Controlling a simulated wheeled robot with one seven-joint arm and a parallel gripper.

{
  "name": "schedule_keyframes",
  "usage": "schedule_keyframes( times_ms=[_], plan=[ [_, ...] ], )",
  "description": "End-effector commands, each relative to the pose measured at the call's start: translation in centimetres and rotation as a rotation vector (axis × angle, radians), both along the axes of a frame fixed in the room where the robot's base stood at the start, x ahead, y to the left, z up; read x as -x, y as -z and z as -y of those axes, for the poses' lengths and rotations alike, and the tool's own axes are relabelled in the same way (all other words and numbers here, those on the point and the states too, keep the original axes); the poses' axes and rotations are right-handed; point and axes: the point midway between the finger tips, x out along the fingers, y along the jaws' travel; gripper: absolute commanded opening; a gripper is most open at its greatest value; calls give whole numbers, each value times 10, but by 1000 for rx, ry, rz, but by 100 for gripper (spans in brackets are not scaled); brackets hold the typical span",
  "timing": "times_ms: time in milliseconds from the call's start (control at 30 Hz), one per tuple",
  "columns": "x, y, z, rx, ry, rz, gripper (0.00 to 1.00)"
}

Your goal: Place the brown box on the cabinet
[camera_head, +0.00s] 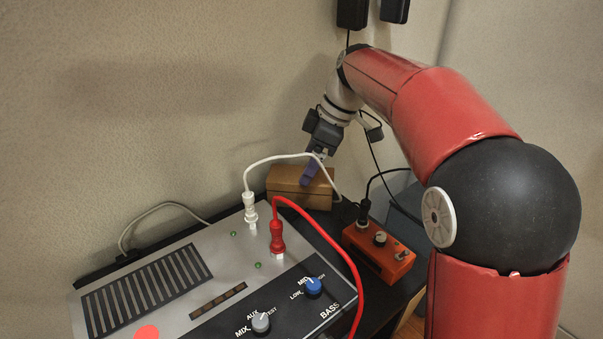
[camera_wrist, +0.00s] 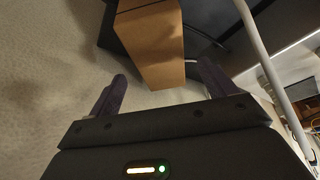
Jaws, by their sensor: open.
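The brown box (camera_head: 290,188) rests on a dark surface at the back, against the wall and behind the grey panel. My gripper (camera_head: 313,170) is at the box's right part in the head view, with its purple fingers pointing down. In the wrist view, the brown box (camera_wrist: 152,45) lies ahead, its near end between the two spread fingers of my gripper (camera_wrist: 162,80). The gripper is open; contact with the box cannot be told. I cannot tell which surface is the cabinet.
A grey control panel (camera_head: 195,318) with knobs fills the front left. A white cable (camera_head: 283,157) and a red cable (camera_head: 320,230) arch up from it. An orange pedal (camera_head: 378,255) with a black cable sits right of the box. Black objects (camera_head: 353,12) hang on the wall above.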

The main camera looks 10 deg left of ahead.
Motion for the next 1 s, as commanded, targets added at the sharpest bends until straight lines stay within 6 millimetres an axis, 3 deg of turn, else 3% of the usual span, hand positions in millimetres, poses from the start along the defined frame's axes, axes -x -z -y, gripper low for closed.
schedule_keyframes(
  times_ms=[200, 533, 633, 767, 1000],
  plan=[
    [-1, -35, 14, -1, 0, 0, 83],
    [-1, -46, 19, 0, 1, -2, 83],
    [5, -49, 29, 5, 48, -2, 83],
    [28, -56, 65, 20, 247, -8, 83],
    [116, -44, 156, 33, 839, -5, 83]
  ],
)
